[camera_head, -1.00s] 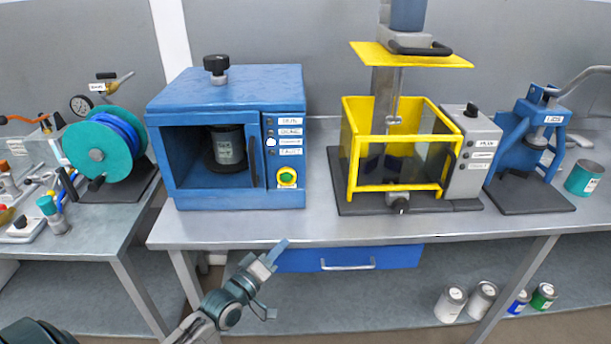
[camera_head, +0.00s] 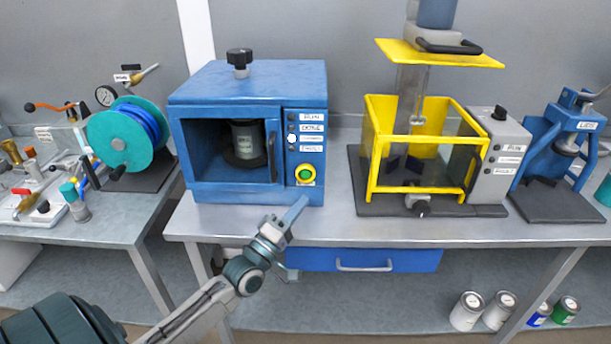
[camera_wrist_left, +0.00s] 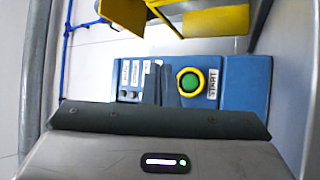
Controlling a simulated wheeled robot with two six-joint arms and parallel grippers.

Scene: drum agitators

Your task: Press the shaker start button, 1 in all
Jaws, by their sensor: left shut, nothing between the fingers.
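The shaker is a blue box (camera_head: 240,82) on the bench in the head view, with a dark can inside its open chamber. Its start button (camera_head: 305,174) is green with a yellow ring, low on the right front panel. In the left wrist view the button (camera_wrist_left: 190,81) shows beside a START label (camera_wrist_left: 213,84). My left gripper (camera_head: 298,208) is shut and empty, just below the button and in front of the shaker; a gap or contact cannot be told. My right gripper is not in view.
A yellow-framed machine (camera_head: 418,190) stands right of the shaker, with a blue press (camera_head: 560,150) beyond it. A teal reel (camera_head: 118,140) stands on the left. A blue drawer (camera_head: 362,259) hangs under the bench.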

